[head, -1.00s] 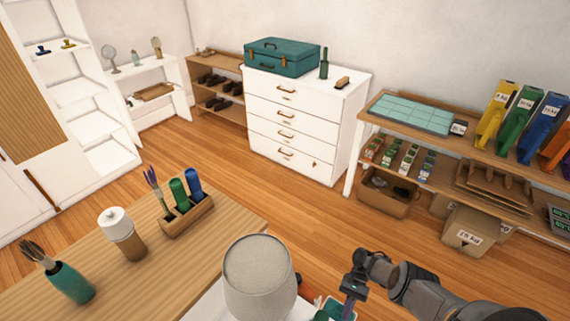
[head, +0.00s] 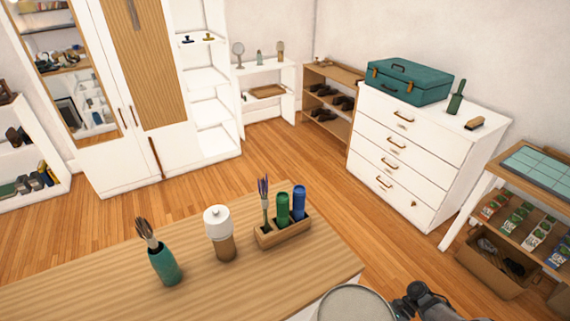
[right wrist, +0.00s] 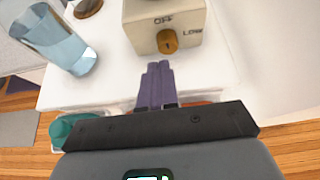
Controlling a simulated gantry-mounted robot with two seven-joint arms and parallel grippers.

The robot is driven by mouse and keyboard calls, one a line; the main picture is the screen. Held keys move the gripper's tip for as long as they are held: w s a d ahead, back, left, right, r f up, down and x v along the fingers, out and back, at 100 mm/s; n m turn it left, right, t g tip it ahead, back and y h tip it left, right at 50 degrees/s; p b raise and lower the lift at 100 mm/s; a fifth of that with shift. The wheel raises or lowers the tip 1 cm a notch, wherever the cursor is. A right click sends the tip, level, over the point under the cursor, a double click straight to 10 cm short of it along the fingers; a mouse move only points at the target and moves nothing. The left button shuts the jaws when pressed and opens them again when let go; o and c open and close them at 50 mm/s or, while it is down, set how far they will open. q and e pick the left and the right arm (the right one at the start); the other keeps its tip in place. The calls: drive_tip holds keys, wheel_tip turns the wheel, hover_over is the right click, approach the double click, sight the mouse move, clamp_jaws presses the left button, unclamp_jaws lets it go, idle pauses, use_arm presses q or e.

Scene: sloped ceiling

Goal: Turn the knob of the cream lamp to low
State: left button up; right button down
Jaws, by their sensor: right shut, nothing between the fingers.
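In the right wrist view the cream lamp's box-shaped base (right wrist: 190,18) stands on a white surface, with OFF and LOW printed on it. Its brown-orange knob (right wrist: 167,41) is on the near face, below OFF and to the left of LOW. The knob carries a small dark mark; I cannot tell which setting it points to. My right gripper (right wrist: 157,66) is shut and empty, its purple fingers just short of the knob with a small apparent gap. In the head view only the top of the lampshade (head: 356,303) shows at the bottom edge. My left gripper is not in view.
In the right wrist view a clear glass (right wrist: 58,38) stands left of the lamp, and a teal item (right wrist: 72,130) lies below the surface's edge. In the head view a wooden table (head: 120,290) bears a teal brush pot (head: 163,267), a white-topped jar (head: 220,235) and a holder (head: 284,234).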

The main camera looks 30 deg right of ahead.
drive_tip(key=a, duration=0.1)
drive_tip(key=a+p, duration=0.2)
drive_tip(key=shift+s+a+r, duration=0.2)
drive_tip(key=shift+s+a, duration=0.05)
drive_tip(key=shift+a, duration=0.15)
drive_tip(key=shift+a+f+p, duration=0.2)
drive_tip(key=shift+a+p, duration=0.4)
drive_tip(key=shift+a, duration=0.3)
drive_tip(key=shift+w, duration=0.2)
drive_tip(key=shift+w+r, duration=0.1)
drive_tip(key=shift+w, duration=0.8)
drive_tip(key=shift+w+a, duration=0.1)
drive_tip(key=shift+w, duration=0.1)
idle(0.4)
